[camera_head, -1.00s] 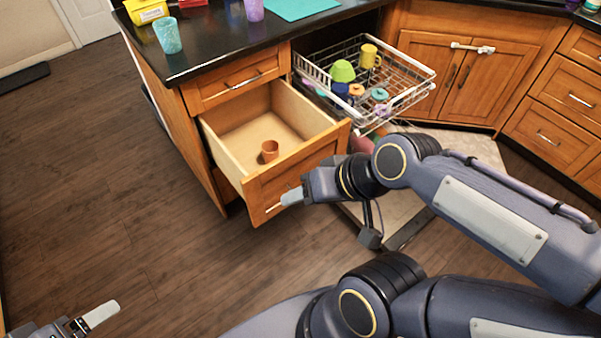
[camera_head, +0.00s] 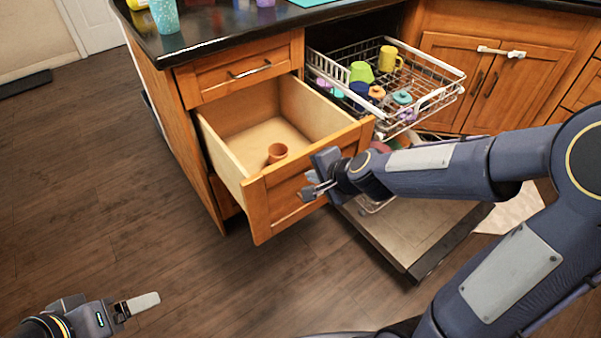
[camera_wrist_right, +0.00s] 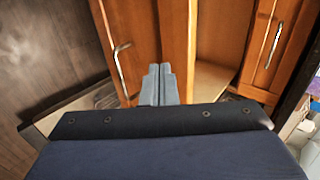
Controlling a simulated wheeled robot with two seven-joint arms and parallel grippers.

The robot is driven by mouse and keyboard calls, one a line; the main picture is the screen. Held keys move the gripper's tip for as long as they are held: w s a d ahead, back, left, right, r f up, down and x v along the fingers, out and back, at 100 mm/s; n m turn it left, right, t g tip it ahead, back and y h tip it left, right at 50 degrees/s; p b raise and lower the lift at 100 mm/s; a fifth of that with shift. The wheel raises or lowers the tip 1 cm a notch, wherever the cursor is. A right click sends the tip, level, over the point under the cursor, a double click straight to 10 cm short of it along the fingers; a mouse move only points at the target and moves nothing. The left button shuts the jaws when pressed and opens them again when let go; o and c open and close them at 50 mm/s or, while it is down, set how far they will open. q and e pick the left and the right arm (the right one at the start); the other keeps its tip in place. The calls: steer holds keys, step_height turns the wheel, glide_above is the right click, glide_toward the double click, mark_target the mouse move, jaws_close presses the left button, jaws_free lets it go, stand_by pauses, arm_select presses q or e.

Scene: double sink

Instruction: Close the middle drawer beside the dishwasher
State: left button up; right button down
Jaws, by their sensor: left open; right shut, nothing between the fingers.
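The middle wooden drawer (camera_head: 290,190) is pulled well out of the cabinet, below a shut top drawer (camera_head: 240,70). A small orange-brown cup (camera_head: 277,152) stands inside it. My right gripper (camera_head: 318,188) is shut and empty, at the right part of the drawer's front face. Whether it touches the front is unclear. In the right wrist view, the shut fingers (camera_wrist_right: 159,82) point at the drawer front, with its bar handle (camera_wrist_right: 122,68) to their left. My left gripper (camera_head: 135,304) is open and empty, low over the floor, away from the drawer.
The dishwasher door (camera_head: 410,235) is down, right of the drawer and beneath my right arm. Its upper rack (camera_head: 440,95), pulled out, holds several colourful dishes. The black countertop (camera_head: 215,38) bears a turquoise cup (camera_head: 164,14). The floor (camera_head: 90,190) left of the drawer is clear.

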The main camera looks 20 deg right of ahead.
mark_target(292, 166)
steer(key=w, duration=0.1)
steer(key=w+a+f, duration=0.1)
steer(key=w, duration=0.2)
steer(key=shift+w+a+f, duration=0.35)
steer(key=shift+w+a, duration=0.05)
arm_select(q)
steer(key=shift+f, duration=0.15)
arm_select(e)
steer(key=shift+w+a, duration=0.15)
steer(key=shift+w, duration=0.3)
